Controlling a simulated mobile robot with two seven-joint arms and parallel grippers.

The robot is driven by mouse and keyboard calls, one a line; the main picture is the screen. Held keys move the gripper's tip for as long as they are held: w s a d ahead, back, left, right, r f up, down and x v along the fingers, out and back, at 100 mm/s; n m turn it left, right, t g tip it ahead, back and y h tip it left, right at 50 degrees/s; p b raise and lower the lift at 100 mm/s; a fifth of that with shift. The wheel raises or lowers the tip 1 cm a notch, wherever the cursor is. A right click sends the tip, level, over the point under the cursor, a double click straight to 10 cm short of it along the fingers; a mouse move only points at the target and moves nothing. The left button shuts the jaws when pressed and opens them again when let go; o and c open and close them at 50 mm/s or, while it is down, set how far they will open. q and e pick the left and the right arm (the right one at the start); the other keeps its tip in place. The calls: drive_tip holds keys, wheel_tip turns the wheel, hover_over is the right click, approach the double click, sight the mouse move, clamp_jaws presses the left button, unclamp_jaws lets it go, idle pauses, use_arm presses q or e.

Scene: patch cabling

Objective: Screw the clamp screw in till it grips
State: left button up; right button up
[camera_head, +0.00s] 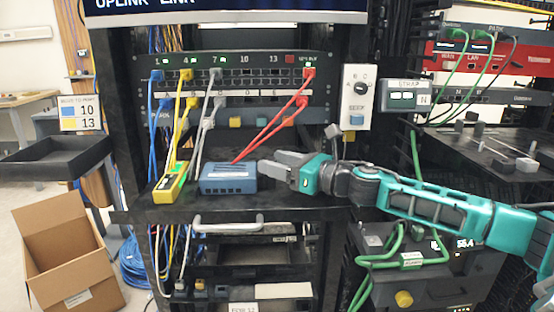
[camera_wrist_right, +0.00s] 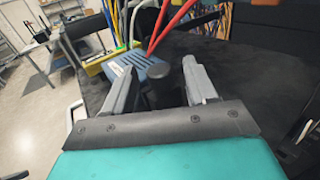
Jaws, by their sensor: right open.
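A dark round-headed knob on a thick stem, which looks like the clamp screw (camera_wrist_right: 160,82), stands between the jaws of my right gripper (camera_wrist_right: 160,68) in the right wrist view. The jaws are open, one finger on each side, with a gap to the knob. In the head view my right gripper (camera_head: 273,163) reaches in from the right over the black shelf (camera_head: 270,205), just right of the blue box (camera_head: 228,180). I cannot pick out the knob there. My left gripper is not in view.
Red cables run from the patch panel (camera_head: 240,79) down towards the blue box. A yellow device (camera_head: 169,184) stands left of it. A white dial panel (camera_head: 357,96) hangs behind my right arm. The shelf's front right part is bare.

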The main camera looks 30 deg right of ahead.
drive_tip(key=shift+w+a, duration=0.15)
drive_tip(key=c, duration=1.1)
